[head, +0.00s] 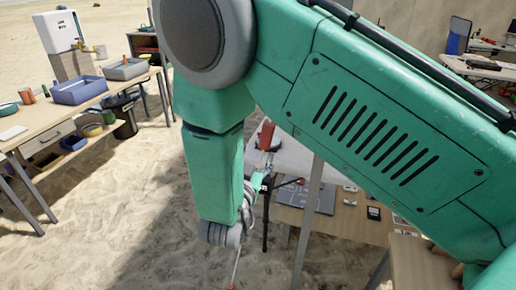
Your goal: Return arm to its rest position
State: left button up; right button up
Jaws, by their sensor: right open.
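My right arm, green with a grey joint, fills the middle and right of the head view. It bends down to a grey wrist. My right gripper (275,187), small and dark, shows beside the forearm over the edge of the right-hand work table (340,229). It is open, and I see nothing held in it. Its fingers are small and partly lost against the table and cables. My left gripper is not in view.
A wooden table (25,143) at left bears a blue-grey bin (79,91) and a grey tray (125,70). A black bucket (124,121) stands below. A red object (266,135) shows behind my forearm. Open sand (95,215) lies between the tables.

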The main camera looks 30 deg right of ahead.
dwell(0.4)
jog(key=s+f+n+g+y+b, duration=0.1)
jog(key=s+f+n+y, duration=0.2)
jog(key=f, duration=0.4)
jog(key=s+d+f+n+g+y+b, duration=0.1)
jog(key=s+f+n+g+y, duration=0.2)
jog(key=f, duration=0.5)
jog(key=s+f+n+y+b, duration=0.1)
jog(key=s+f+n+y, duration=0.2)
jog(key=f, duration=0.4)
jog(key=s+f+n+g+y, duration=0.1)
jog(key=s+f+g, duration=0.1)
jog(key=s, duration=0.5)
jog(key=s+a+f+n+g+y+b, duration=0.1)
jog(key=s+f+g, duration=0.2)
jog(key=s, duration=0.4)
jog(key=s+f+g+y+b, duration=0.1)
jog(key=s+f+g+y, duration=0.1)
jog(key=s, duration=0.6)
jog(key=shift+a+f+n+g, duration=0.15)
jog(key=shift+f+n+g, duration=0.3)
jog(key=shift+f, duration=0.45)
jog(key=shift+w, duration=0.1)
